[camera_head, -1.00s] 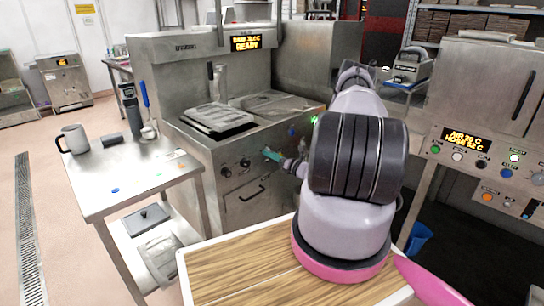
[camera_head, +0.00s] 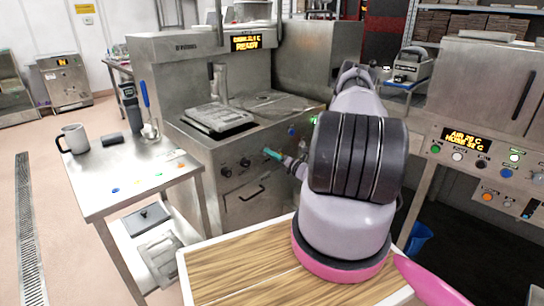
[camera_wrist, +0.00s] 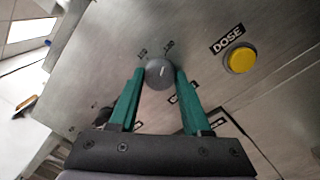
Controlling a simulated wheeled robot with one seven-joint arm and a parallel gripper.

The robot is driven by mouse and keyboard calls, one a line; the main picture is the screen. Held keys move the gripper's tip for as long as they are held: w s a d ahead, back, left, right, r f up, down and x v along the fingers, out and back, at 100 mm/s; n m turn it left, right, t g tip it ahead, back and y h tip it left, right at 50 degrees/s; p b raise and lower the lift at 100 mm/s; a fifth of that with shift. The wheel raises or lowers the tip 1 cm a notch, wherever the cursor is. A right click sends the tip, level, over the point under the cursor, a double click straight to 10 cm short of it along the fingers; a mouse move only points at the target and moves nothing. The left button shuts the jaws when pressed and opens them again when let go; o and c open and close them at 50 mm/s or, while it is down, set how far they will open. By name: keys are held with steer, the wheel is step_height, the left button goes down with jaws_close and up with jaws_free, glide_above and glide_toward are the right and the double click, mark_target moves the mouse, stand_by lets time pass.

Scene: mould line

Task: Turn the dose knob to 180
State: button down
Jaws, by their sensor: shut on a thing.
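The dose knob (camera_wrist: 160,74) is a round grey knob with a pale pointer line, on the steel front panel. Small tick labels stand around it, too blurred to read surely. My gripper (camera_wrist: 158,80) has its two green fingers on either side of the knob, shut on it. In the head view my gripper (camera_head: 272,154) reaches the front of the steel machine (camera_head: 187,58), and its fingers hide the knob there. A yellow button (camera_wrist: 240,59) sits beside a black DOSE label (camera_wrist: 226,39), right of the knob in the wrist view.
Two dark knobs (camera_head: 245,162) sit left of my gripper on the same panel. A drawer handle (camera_head: 253,193) is below. A steel side table (camera_head: 108,189) with a mug (camera_head: 73,138) stands left. Another control panel (camera_head: 487,163) stands right.

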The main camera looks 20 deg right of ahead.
steer(key=shift+c, duration=1.8)
jaws_free()
steer(key=shift+s+d, duration=0.1)
steer(key=v, duration=1)
steer(key=shift+s, duration=0.3)
steer(key=shift+d, duration=0.15)
